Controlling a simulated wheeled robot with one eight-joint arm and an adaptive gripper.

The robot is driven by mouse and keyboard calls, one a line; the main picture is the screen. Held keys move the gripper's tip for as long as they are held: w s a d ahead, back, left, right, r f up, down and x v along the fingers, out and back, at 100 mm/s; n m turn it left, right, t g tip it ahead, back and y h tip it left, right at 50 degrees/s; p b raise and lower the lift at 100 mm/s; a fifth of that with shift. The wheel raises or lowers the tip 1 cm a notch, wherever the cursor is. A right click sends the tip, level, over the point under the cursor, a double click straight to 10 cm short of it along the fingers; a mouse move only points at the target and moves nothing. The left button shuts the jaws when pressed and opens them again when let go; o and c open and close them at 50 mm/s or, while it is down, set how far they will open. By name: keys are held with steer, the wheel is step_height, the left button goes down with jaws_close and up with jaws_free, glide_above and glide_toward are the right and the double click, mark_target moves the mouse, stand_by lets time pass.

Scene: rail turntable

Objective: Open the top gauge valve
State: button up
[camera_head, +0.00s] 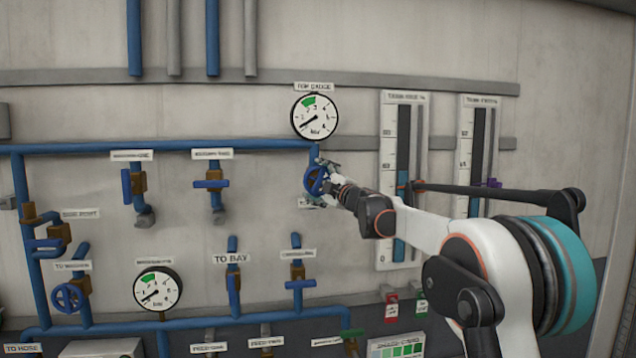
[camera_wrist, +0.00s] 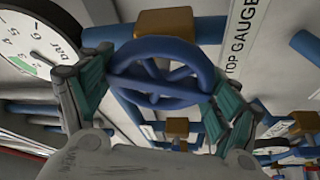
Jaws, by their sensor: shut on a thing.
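The top gauge valve has a round blue handwheel (camera_head: 315,180) on the blue pipe just below the top gauge (camera_head: 316,117), a white dial with a green arc. My gripper (camera_head: 330,178) is at the wheel from the right, partly covering it. In the wrist view the blue handwheel (camera_wrist: 160,72) sits between the two green-padded fingers of my gripper (camera_wrist: 160,85), which are closed on opposite sides of its rim. A brass valve body (camera_wrist: 165,22) is behind the wheel. The gauge dial (camera_wrist: 40,48) shows at the upper left of the wrist view.
Blue pipes with several lever valves (camera_head: 212,183) spread to the left. A second gauge (camera_head: 158,287) and another blue handwheel (camera_head: 68,297) are lower left. Two tall level scales (camera_head: 402,150) stand right of the valve, behind my arm.

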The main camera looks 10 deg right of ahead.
steer(key=shift+n+g, duration=0.4)
steer(key=shift+n, duration=0.5)
steer(key=o, duration=1)
steer(key=shift+s, duration=0.1)
steer(key=v, duration=1.1)
steer(key=shift+s+d+f, duration=0.1)
steer(key=shift+s+d, duration=0.1)
steer(key=shift+s, duration=0.15)
